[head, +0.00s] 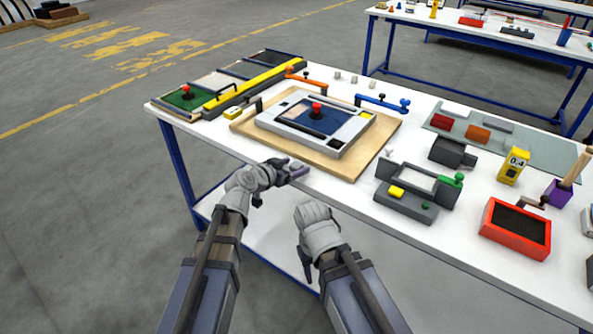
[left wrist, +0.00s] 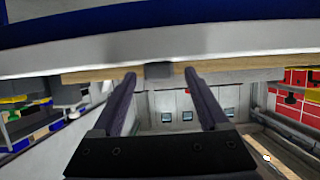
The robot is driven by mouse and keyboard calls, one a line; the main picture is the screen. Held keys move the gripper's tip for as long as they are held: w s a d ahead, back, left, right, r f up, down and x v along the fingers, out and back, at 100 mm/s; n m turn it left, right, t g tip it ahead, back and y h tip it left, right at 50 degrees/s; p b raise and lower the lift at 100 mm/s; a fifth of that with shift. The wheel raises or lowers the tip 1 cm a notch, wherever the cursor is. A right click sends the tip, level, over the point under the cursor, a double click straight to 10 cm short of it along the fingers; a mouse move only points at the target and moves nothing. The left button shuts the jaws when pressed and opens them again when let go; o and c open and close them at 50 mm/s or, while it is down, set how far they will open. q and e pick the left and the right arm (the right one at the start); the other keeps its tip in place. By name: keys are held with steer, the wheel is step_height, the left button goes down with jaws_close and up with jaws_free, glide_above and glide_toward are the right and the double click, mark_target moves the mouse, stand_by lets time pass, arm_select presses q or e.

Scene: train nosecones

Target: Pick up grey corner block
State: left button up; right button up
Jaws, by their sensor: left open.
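My left gripper (head: 293,170) is open at the near table edge, in front of the wooden board (head: 243,127). In the left wrist view, its two dark fingers (left wrist: 160,73) stand apart, and a small grey block (left wrist: 158,70) shows between their tips, apparently not gripped. I take it for the grey corner block; the gripper hides it in the head view. My right gripper (head: 304,262) hangs in front of the table, and its jaws cannot be made out.
A framed panel with a red knob (head: 316,108) lies on the board. Small pale blocks (head: 354,79) stand behind it. To the right are a grey fixture (head: 407,205), a red tray (head: 516,228) and a yellow device (head: 513,165). Floor left of the table is clear.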

arm_select(q)
steer(key=shift+w, duration=0.1)
steer(key=shift+c, duration=0.3)
jaws_close()
